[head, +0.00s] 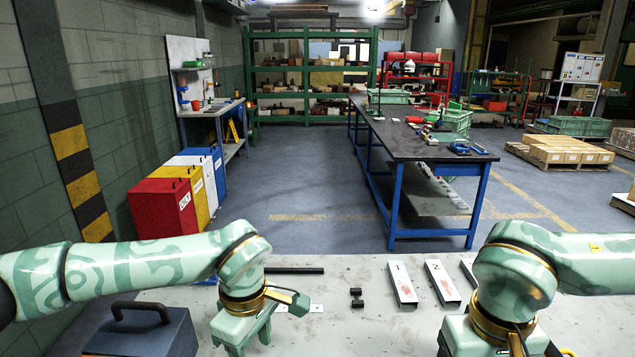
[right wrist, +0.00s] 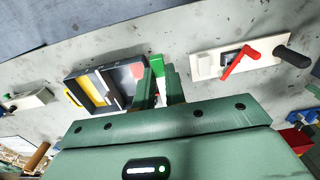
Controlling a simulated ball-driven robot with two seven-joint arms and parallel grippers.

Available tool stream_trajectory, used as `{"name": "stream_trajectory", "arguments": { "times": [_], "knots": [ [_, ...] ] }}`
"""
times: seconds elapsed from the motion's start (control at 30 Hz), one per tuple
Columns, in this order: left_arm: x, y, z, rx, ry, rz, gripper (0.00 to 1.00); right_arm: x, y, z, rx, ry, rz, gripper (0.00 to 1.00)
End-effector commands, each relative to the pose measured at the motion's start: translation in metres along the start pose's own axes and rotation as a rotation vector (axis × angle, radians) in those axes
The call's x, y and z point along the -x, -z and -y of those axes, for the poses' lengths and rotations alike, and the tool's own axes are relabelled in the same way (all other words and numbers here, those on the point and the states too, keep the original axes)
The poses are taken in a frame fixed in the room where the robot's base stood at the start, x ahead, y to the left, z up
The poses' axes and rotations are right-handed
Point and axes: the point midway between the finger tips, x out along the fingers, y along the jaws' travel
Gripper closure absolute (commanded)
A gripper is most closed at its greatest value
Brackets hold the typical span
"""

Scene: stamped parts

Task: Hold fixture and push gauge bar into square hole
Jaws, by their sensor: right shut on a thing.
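My right gripper (right wrist: 162,82) shows in the right wrist view, its green fingers closed on a small bright green piece (right wrist: 156,67). I cannot tell whether this piece is the gauge bar's end. A dark box-like object (right wrist: 82,76) with yellow, white and red parts lies just left of the fingers; I cannot tell whether it is the fixture or whether the held piece touches it. No square hole can be made out clearly. My left gripper (head: 243,343) points down over the table in the head view; its fingertips run to the bottom edge and I cannot see what lies between them.
The grey table (head: 335,338) carries a black bar (head: 295,270), a small black part (head: 357,297) and white channel pieces marked 1 (head: 402,283) and 2 (head: 442,283). A dark case (head: 145,330) stands front left. A red-handled clamp (right wrist: 238,63) on a white base sits right of my right fingers.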

Motion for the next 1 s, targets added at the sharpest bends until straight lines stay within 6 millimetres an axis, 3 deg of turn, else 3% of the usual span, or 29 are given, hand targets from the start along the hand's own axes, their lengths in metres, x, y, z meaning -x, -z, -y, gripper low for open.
{"name": "stream_trajectory", "arguments": {
  "times": [0.03,0.2,0.5,1.0],
  "knots": [
    [-0.018,0.0,0.0,0.0,0.006,0.003,0.47,-0.016,0.002,0.0,0.0,0.0,0.011,1.0],
    [-0.05,0.0,0.0,-0.001,0.007,0.004,0.47,-0.046,0.006,0.0,0.0,0.0,0.032,1.0],
    [-0.091,0.0,0.0,0.0,0.006,0.002,0.47,-0.084,0.01,0.0,0.0,0.0,0.06,1.0],
    [-0.099,0.0,0.0,0.0,0.0,0.0,0.47,-0.092,0.011,0.0,0.0,0.0,0.066,1.0]
  ]
}}
